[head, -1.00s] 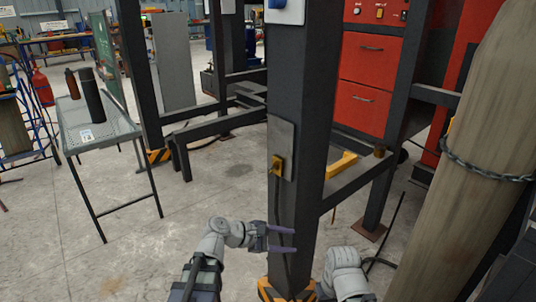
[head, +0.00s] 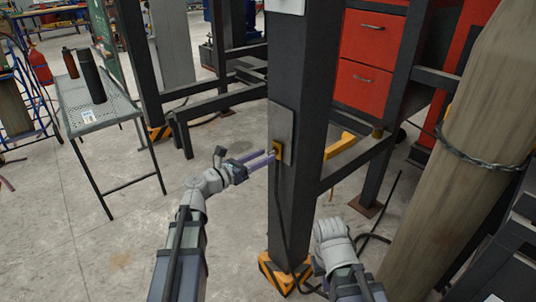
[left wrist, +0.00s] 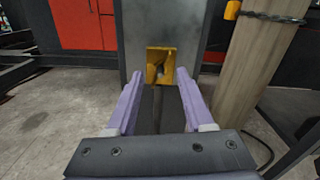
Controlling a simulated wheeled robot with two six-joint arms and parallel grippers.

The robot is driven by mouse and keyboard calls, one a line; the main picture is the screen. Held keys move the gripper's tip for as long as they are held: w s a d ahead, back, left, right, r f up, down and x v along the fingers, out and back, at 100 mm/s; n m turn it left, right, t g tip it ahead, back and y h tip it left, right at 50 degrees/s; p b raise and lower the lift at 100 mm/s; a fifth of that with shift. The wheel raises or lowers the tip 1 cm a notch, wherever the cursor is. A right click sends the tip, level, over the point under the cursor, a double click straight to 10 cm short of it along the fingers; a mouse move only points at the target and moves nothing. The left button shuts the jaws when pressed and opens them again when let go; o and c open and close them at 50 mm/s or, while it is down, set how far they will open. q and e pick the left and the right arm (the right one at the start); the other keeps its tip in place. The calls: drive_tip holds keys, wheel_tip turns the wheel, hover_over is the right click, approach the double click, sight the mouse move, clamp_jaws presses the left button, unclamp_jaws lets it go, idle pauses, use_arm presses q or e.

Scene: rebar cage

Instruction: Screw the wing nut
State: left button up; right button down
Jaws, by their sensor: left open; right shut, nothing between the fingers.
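A small yellow fitting (head: 278,150) sits on a grey plate (head: 287,122) fixed to the dark upright post (head: 308,90). In the left wrist view the yellow fitting (left wrist: 160,64) is a square frame with a small piece inside; I cannot clearly make out a wing nut there. A dark cable hangs down from it. My left gripper (head: 268,163) is open, with its purple fingers at the fitting. In the left wrist view its fingertips (left wrist: 160,76) stand on either side of the fitting's lower part, with nothing held. My right arm shows low at the right, its fingers hidden.
A wooden post (head: 450,150) with a chain stands at the right. A yellow bar (head: 341,146) and a dark crossbeam (head: 357,163) lie behind the upright. A metal table (head: 95,112) with two bottles stands at the left. The floor between is open.

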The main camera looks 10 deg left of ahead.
sight(273, 152)
use_arm(q)
drive_tip(key=shift+x, duration=1.2)
drive_tip(key=shift+c, duration=0.3)
clamp_jaws()
